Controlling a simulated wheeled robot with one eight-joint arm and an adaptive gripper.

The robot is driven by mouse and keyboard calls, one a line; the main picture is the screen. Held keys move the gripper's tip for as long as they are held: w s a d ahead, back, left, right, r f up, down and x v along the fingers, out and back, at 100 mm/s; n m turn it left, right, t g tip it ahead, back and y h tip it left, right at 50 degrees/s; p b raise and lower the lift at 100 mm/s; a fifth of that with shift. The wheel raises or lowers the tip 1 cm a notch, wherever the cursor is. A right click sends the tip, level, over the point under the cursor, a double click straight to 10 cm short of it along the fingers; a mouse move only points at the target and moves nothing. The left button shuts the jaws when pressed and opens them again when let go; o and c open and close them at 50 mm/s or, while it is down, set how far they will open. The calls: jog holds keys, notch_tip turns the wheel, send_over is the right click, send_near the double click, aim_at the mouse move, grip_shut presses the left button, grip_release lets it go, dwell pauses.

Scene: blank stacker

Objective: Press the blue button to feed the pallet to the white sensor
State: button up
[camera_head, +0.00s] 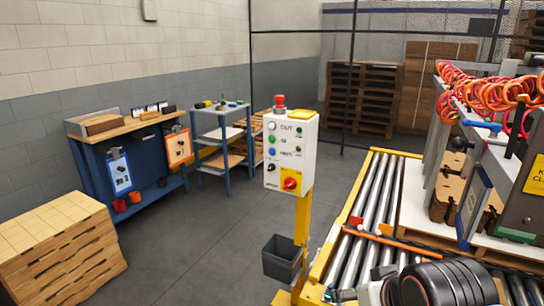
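A white control box (291,152) stands on a yellow post (303,215) near the middle of the head view. A small blue button (272,139) is in the left column of its face, among other small buttons and knobs. A red button (280,101) tops the box, and a red knob on a yellow plate (291,183) is at its lower right. A loaded wooden pallet shows partly on the roller conveyor at the right. I cannot single out the white sensor. My black arm part is at the bottom right; no gripper fingers can be made out.
The roller conveyor (372,190) with a yellow frame runs along the right of the post. A dark bin (282,258) hangs low beside the post. A blue workbench (130,150) and stacked wood (60,250) are at left. Grey floor between is clear.

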dwell(0.3)
grip_shut()
dwell(1.3)
